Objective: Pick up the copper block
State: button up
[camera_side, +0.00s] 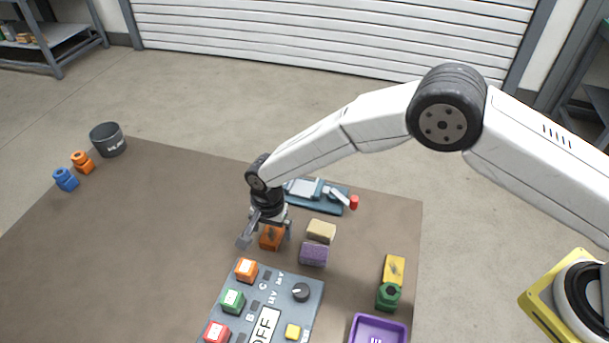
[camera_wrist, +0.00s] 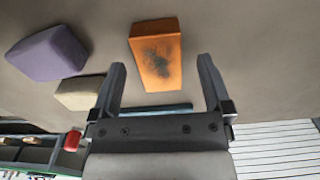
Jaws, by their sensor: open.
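The copper block (camera_side: 271,238) is an orange-brown block with a dark smudge on top, lying on the brown table just behind the control panel. In the wrist view the copper block (camera_wrist: 156,54) shows ahead of and between the fingertips, with no finger touching it. My gripper (camera_side: 266,234) is open, pointing down at the block; in the side view its fingers partly cover the block. In the wrist view my gripper (camera_wrist: 161,72) has its two dark fingers wide apart, with nothing between them.
A tan block (camera_side: 321,231) and a purple block (camera_side: 314,254) lie close to the right of the copper block. The control panel (camera_side: 273,307) with coloured buttons is in front. A blue device (camera_side: 317,196) sits behind. The table's left side is mostly clear.

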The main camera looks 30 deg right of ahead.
jog(key=shift+f, duration=0.35)
jog(key=c, duration=1.2)
jog(key=shift+r, duration=0.15)
